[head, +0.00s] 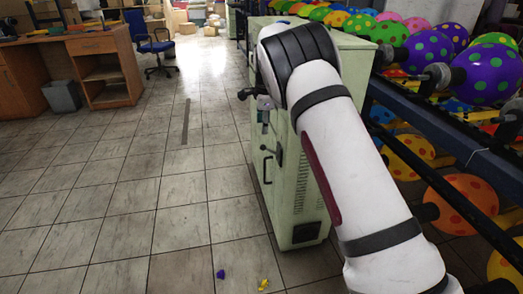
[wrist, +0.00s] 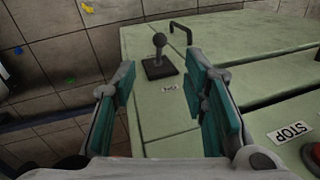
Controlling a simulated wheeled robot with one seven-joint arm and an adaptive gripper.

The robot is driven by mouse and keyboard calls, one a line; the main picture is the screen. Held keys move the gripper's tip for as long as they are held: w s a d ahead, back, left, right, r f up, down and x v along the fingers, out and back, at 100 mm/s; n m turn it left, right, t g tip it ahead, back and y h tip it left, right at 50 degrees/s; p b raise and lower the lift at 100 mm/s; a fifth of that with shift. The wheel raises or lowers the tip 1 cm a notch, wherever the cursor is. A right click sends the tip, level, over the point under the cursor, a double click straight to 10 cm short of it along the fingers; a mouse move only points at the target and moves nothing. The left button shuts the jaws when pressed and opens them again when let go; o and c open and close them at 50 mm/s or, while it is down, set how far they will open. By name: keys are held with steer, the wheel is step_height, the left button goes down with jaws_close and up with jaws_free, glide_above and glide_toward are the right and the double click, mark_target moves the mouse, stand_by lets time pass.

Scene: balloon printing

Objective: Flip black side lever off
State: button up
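The black lever (wrist: 159,42) has a round knob on a short stem, set on a dark square plate (wrist: 160,68) on the pale green cabinet (wrist: 150,100). It stands near the cabinet's edge in the wrist view. My gripper (wrist: 160,80) is open, with teal pads on both fingers. In the picture the lever shows between and beyond the fingertips, and I see no contact. A small white label (wrist: 169,87) lies below the plate.
A black handle (wrist: 181,30) is beyond the lever. A STOP label (wrist: 290,132) and a red button (wrist: 312,155) are at lower right. A rack of spotted balloons (head: 427,50) stands right of the cabinet. Tiled floor (head: 130,200) to the left is mostly clear.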

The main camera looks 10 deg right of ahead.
mark_target(263, 146)
steer(key=b+x, duration=0.3)
steer(key=x, duration=1)
steer(key=shift+w+d+f, duration=0.1)
steer(key=shift+f, duration=0.25)
jaws_close()
